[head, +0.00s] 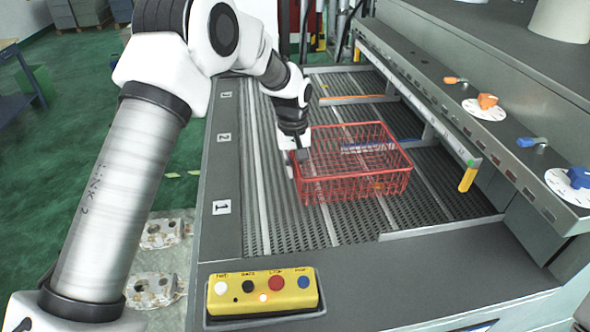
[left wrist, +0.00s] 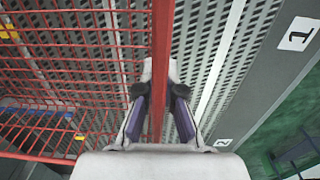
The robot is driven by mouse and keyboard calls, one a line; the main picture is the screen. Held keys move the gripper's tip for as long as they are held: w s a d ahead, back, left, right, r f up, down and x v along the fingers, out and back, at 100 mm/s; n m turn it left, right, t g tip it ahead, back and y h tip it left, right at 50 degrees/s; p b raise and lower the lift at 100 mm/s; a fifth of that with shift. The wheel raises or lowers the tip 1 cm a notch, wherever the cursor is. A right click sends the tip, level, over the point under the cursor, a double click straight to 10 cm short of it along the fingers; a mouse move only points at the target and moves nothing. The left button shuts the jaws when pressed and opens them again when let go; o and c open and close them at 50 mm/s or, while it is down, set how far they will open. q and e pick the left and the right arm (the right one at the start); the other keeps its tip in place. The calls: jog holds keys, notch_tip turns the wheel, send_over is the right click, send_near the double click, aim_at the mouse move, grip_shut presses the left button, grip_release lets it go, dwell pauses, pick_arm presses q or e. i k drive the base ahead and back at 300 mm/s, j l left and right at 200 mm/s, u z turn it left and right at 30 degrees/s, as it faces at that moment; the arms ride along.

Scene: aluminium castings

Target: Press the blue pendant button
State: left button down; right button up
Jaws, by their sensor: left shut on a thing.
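The yellow pendant (head: 262,294) lies in a dark tray at the front edge of the machine. Its blue button (head: 303,283) is the rightmost of a row, beside a red, a black and a white one. My left gripper (head: 300,153) is well behind the pendant, at the left side of a red wire basket (head: 352,198). In the left wrist view, my left gripper (left wrist: 157,103) is shut on the red basket's rim (left wrist: 162,40), which runs between its fingers. My right gripper is not in view.
The basket stands on a slotted grey bed (head: 290,232) with lanes marked 1, 2 and 3. Dials with orange and blue levers (head: 578,177) line the ledge at right. The grey front ledge right of the pendant is clear.

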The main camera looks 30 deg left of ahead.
aim_at(304, 281)
jog(key=k, duration=1.5)
